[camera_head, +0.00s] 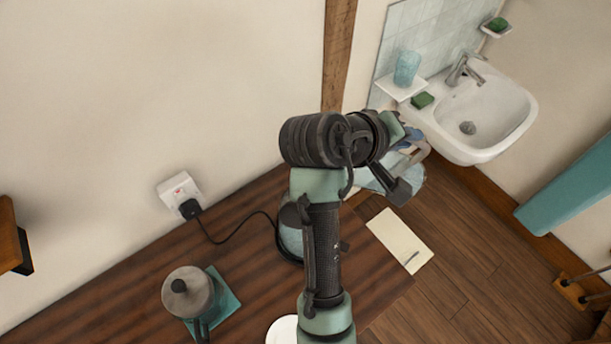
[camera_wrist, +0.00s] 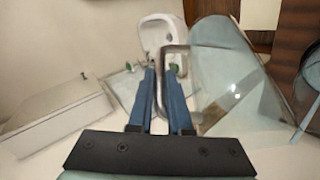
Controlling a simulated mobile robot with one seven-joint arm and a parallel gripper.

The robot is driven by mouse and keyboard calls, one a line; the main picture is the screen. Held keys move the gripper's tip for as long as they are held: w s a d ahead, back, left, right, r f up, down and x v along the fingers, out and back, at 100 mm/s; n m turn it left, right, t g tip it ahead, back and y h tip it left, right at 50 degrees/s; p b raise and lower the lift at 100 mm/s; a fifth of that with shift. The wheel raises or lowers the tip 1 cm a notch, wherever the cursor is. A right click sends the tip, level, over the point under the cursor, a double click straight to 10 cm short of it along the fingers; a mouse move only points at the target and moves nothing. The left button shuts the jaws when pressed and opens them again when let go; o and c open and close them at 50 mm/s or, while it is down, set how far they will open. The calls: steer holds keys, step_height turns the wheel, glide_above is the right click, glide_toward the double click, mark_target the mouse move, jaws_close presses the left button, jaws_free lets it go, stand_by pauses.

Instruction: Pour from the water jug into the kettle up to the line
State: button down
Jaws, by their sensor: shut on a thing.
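The clear water jug (camera_head: 382,178) is mostly behind my arm in the head view, held up near the table's far right end. In the wrist view the jug (camera_wrist: 238,75) fills the right of centre, and its grey handle (camera_wrist: 160,85) lies between the two blue fingers. My gripper (camera_wrist: 165,75) is shut on that handle. It is hard to tell how much water is in the jug. The teal kettle (camera_head: 291,238) stands on the table left of the jug, largely hidden by my arm. Its fill line and opening are not visible.
The table (camera_head: 240,240) also bears a grey lidded pot (camera_head: 188,292) on a teal mat, a white dish (camera_head: 282,331) and a paper with a pen (camera_head: 399,240). A black cord runs from the wall socket (camera_head: 179,190) to the kettle. A sink (camera_head: 490,115) is at the back right.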

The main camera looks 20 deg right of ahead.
steer(key=shift+w+a+r+n+h+b, duration=0.15)
steer(key=shift+a+r+h+b, duration=0.25)
steer(key=shift+r+h+b, duration=0.2)
steer(key=shift+a+r+n+h+b, duration=0.15)
steer(key=shift+a+r+h+b, duration=0.3)
steer(key=shift+r, duration=0.2)
stand_by(2.9)
steer(key=shift+w+a+r+h+b, duration=0.15)
steer(key=shift+a+r+h+b, duration=0.45)
steer(key=shift+b, duration=0.2)
stand_by(2.0)
